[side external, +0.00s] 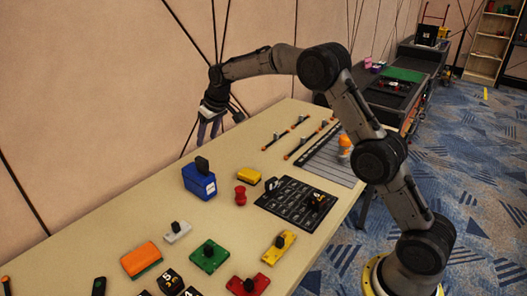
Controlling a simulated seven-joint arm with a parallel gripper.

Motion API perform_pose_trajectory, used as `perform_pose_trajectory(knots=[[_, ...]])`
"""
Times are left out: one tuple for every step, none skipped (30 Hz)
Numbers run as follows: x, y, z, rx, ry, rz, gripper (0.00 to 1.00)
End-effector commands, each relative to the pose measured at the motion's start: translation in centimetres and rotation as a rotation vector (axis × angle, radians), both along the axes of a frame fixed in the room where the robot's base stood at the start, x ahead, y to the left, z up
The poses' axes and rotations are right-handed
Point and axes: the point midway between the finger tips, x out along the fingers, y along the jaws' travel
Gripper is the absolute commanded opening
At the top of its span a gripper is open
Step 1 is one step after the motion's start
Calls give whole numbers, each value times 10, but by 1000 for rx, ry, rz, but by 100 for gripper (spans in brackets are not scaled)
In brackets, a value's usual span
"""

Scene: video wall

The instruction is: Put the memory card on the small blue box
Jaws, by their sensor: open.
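The small blue box (199,184) stands on the table, left of centre. A black rounded piece (202,164) stands upright on its top; I cannot tell whether this is the memory card or a knob of the box. No other thing here can be made out for sure as the memory card. My gripper (208,134) hangs with its fingers down near the table's back edge, above and beyond the blue box in the picture. It is open, apart from the box, and nothing shows between its fingers.
A red spool-like piece (240,196) and a yellow block (248,177) stand right of the box. A black gridded tray (268,203) lies farther right. Knobbed green (220,261), yellow (271,256) and red blocks (262,283) and an orange block (141,258) stand in front.

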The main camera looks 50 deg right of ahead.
Motion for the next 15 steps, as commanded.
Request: perform_pose_trajectory(knots=[[0, 0, 0, 0, 1, 0, 56], [-1, 0, 1, 0, 0, 0, 56], [-2, 1, 3, 0, -1, 0, 56], [-4, 1, 6, 0, -2, 0, 56], [-7, 2, 10, 0, -4, 0, 56], [-14, 4, 18, 0, -7, 1, 56], [-20, 5, 26, -1, -10, 1, 56], [-28, 7, 34, -1, -12, 1, 56], [-40, 10, 47, -1, -16, 1, 56], [-50, 12, 56, -2, -19, 1, 56], [-62, 15, 66, -2, -22, 1, 56], [-78, 18, 79, -2, -26, 2, 56], [-91, 21, 87, -2, -29, 2, 56], [-104, 23, 94, -2, -31, 3, 56], [-122, 26, 104, -3, -34, 2, 56]])
